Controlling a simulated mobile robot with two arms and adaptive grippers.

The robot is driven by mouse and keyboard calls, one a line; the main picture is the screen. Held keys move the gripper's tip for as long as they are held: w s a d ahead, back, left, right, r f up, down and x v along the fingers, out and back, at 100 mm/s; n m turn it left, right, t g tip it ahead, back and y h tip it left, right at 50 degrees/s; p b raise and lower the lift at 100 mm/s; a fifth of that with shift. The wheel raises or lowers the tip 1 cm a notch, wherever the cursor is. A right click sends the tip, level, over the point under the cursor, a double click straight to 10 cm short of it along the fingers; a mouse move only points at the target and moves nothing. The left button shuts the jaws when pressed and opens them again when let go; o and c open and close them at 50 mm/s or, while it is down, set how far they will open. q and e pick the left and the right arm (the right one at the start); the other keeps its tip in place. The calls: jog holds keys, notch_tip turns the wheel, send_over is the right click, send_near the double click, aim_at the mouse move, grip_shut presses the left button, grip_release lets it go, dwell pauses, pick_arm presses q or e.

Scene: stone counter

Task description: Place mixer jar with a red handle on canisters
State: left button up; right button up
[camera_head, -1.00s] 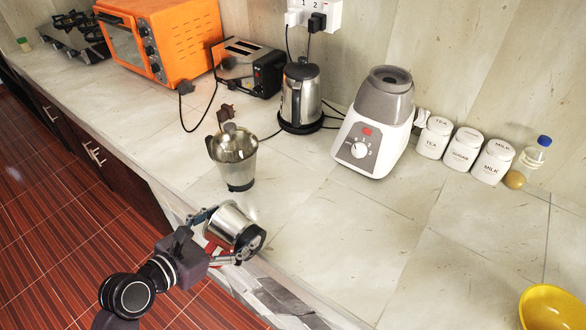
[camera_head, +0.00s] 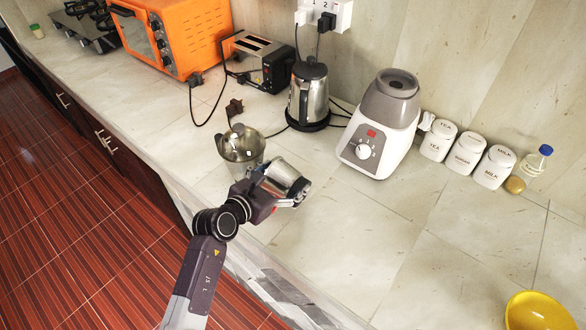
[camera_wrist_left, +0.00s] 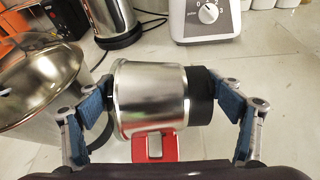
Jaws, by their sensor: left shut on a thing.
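My left gripper (camera_head: 283,187) is shut on a small steel mixer jar (camera_head: 287,177) and holds it lying on its side above the counter. In the left wrist view the jar (camera_wrist_left: 150,95) is between the two fingers of my gripper (camera_wrist_left: 155,105), with its black base to the right and its red handle (camera_wrist_left: 155,146) facing my palm. Three white canisters stand in a row at the right: tea (camera_head: 438,141), sugar (camera_head: 464,153) and milk (camera_head: 493,167). They are well to the right of the held jar. My right gripper is not in view.
A larger steel jar (camera_head: 240,147) stands close left of the held jar. A kettle (camera_head: 309,95) and a white-grey mixer base (camera_head: 378,125) stand behind. A bottle (camera_head: 533,163) is beside the milk canister; a yellow bowl (camera_head: 535,312) is front right. The front middle counter (camera_head: 350,235) is clear.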

aim_at(295, 169)
pick_arm(q)
jog(key=w, duration=0.1)
jog(key=w+d, duration=0.2)
jog(key=shift+w+r+p, duration=0.3)
jog(key=shift+p, duration=0.1)
jog(key=shift+w+d+f, duration=0.1)
jog(key=shift+d+f, duration=0.05)
jog(key=shift+f, duration=0.75)
jog(key=o, duration=1.8)
jog(key=shift+f, duration=0.25)
jog(key=shift+s+r, duration=0.2)
